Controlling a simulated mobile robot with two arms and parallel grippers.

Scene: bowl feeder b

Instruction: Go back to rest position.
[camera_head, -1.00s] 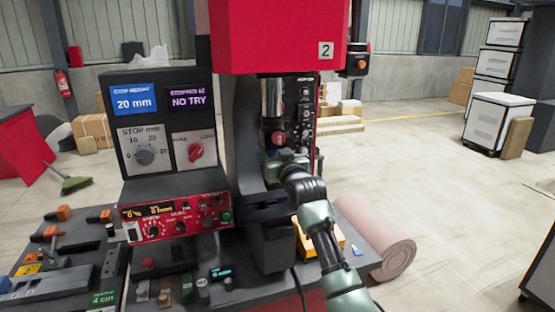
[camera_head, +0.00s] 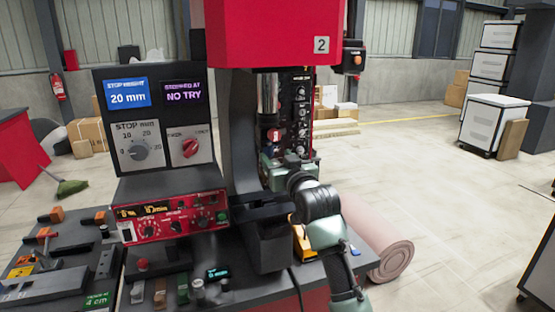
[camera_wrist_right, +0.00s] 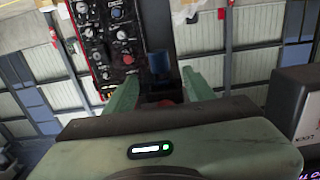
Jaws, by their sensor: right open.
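My right gripper (camera_head: 270,165) is in front of the machine's dark column in the head view, under the red head and close to a red knob (camera_head: 274,135). In the right wrist view its two green fingers (camera_wrist_right: 160,88) stand apart with nothing held between them. Between and beyond them are a blue cylinder (camera_wrist_right: 158,62) and a red round part. In the head view my right forearm and wrist partly hide the gripper's fingers. My left gripper is not in view.
The red machine head (camera_head: 272,35) overhangs the gripper. A control panel (camera_head: 172,215) and a stop-height display (camera_head: 129,94) stand to the left. A yellow box (camera_head: 303,244) sits behind my forearm. A pink roll (camera_head: 378,240) lies on the floor at right, with open floor beyond.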

